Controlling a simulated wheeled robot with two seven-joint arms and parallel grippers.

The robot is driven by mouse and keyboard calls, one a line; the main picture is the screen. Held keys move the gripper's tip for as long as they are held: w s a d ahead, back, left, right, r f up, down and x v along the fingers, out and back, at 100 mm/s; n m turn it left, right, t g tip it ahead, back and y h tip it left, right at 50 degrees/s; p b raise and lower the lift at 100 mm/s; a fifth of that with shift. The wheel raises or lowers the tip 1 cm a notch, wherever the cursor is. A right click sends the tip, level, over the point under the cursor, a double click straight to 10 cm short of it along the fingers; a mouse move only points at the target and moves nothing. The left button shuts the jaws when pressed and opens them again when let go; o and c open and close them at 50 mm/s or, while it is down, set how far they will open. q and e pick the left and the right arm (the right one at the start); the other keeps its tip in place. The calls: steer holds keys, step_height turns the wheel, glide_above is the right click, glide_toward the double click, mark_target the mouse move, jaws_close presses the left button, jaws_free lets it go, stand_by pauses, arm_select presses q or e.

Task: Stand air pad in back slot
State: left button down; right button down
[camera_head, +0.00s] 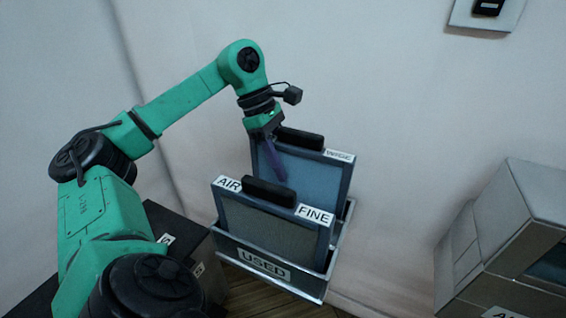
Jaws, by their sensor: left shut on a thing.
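A blue-faced framed pad (312,178) with a black top handle (301,139) stands upright at the back of a metal holder (263,262) marked "USED". The right label on this pad looks like "WIDE" but is hard to read; its left label is hidden by my gripper. My left gripper (273,156) is at the left end of that handle, shut on the pad. The pad's lower edge is hidden behind the front pad, so I cannot tell how deep it sits. My right gripper is out of view.
A grey framed pad (262,228) labelled "AIR" and "FINE" stands in front in the holder. A dark box (178,228) is at left, close to the holder. A metal cabinet (500,225) is at right. The wall is close behind.

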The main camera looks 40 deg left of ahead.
arm_select(q)
steer(key=shift+f+b, duration=0.85)
steer(key=shift+f, duration=0.15)
steer(key=shift+c, duration=2.2)
jaws_free()
steer(key=p+v, duration=0.4)
steer(key=v, duration=0.3)
steer(key=p+v, duration=0.4)
steer(key=v, duration=0.3)
steer(key=shift+d+r, duration=0.1)
steer(key=shift+d, duration=0.1)
steer(key=shift+s+a+r+p, duration=0.1)
steer(key=shift+a+r+p, duration=0.15)
steer(key=shift+p, duration=0.1)
